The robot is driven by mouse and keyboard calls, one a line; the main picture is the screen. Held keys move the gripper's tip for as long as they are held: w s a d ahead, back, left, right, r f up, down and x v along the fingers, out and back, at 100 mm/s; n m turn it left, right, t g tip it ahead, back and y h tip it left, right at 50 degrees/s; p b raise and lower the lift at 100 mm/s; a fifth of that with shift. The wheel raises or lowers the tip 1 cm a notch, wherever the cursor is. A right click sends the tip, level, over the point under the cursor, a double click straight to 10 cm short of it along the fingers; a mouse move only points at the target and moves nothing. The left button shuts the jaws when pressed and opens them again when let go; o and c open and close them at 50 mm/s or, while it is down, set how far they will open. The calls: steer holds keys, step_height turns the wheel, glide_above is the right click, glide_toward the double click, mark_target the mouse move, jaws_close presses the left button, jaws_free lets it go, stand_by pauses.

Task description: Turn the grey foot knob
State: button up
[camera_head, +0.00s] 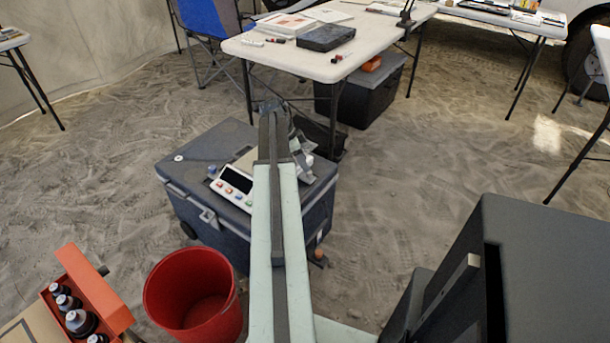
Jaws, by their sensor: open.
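A white scale-like device (235,181) with a dark display and several coloured buttons lies on the grey cooler box (190,168). A small blue-grey knob-like part (212,171) shows at its left corner; I cannot tell whether it is the grey foot knob. My arm reaches over the cooler and hides the device's middle and part of its right side. My gripper (303,162) shows only partly beside the arm's far end, over the right part of the device. Its jaws are open, and I see nothing held. Contact with the device cannot be made out.
A red bucket (180,327) and an orange crate of bottles (98,290) stand at the lower left. A white table (285,56) with papers and a black case is behind the cooler. A dark storage box (370,98) sits under it.

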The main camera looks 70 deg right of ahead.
mark_target(309, 174)
steer(key=b+x, duration=0.2)
steer(key=x, duration=0.2)
steer(key=shift+w+a+f+b, duration=0.1)
steer(key=shift+b, duration=0.2)
steer(key=shift+s+f+b, duration=0.25)
steer(key=shift+f+b, duration=0.1)
steer(key=shift+r, duration=0.1)
jaws_close()
steer(key=shift+n, duration=0.3)
